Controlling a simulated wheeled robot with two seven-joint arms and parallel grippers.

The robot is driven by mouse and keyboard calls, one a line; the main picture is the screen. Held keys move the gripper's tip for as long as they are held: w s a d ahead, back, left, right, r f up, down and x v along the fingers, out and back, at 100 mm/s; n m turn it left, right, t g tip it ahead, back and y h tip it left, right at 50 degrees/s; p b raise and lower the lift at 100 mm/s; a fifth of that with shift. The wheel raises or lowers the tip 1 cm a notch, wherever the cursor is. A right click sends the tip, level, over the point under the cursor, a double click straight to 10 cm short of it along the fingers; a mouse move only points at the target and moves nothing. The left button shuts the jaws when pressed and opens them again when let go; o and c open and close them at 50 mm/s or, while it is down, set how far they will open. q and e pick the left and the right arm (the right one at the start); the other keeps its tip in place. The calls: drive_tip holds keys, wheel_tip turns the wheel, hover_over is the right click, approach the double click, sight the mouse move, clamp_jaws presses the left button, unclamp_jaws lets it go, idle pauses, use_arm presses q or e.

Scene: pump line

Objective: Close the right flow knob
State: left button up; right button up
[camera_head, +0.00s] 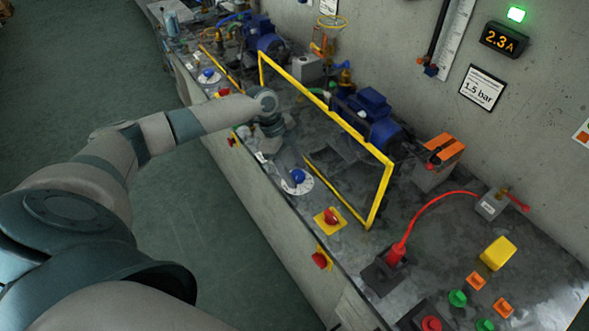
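A blue knob (298,177) sits on a round white dial plate on the bench, in front of a yellow frame (377,197). A second blue knob (208,73) on a similar white dial is farther back along the bench. My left arm comes in from the left and ends over the bench. My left gripper (286,160) points down close to the nearer blue knob, on its far side. Its fingers are small and dark here, so I cannot tell whether they touch the knob or how wide they stand. My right gripper is out of view.
A red knob on a yellow plate (329,219) and a red button (321,260) are nearer along the front edge. A red cable (427,211) runs to a grey box (491,204). Blue pumps (371,104) stand behind the yellow frame. A wall display (503,40) reads 2.3 A.

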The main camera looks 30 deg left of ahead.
use_arm(q)
drive_tip(key=b+v, duration=0.4)
drive_tip(key=v, duration=1.3)
drive_tip(key=shift+r, duration=0.25)
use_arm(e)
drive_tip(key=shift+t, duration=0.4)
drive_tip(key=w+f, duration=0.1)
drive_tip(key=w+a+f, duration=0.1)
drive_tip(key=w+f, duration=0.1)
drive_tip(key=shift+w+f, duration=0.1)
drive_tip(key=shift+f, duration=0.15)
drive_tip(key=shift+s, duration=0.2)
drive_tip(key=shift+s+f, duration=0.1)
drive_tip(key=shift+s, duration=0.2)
use_arm(q)
drive_tip(key=shift+s+f, duration=0.1)
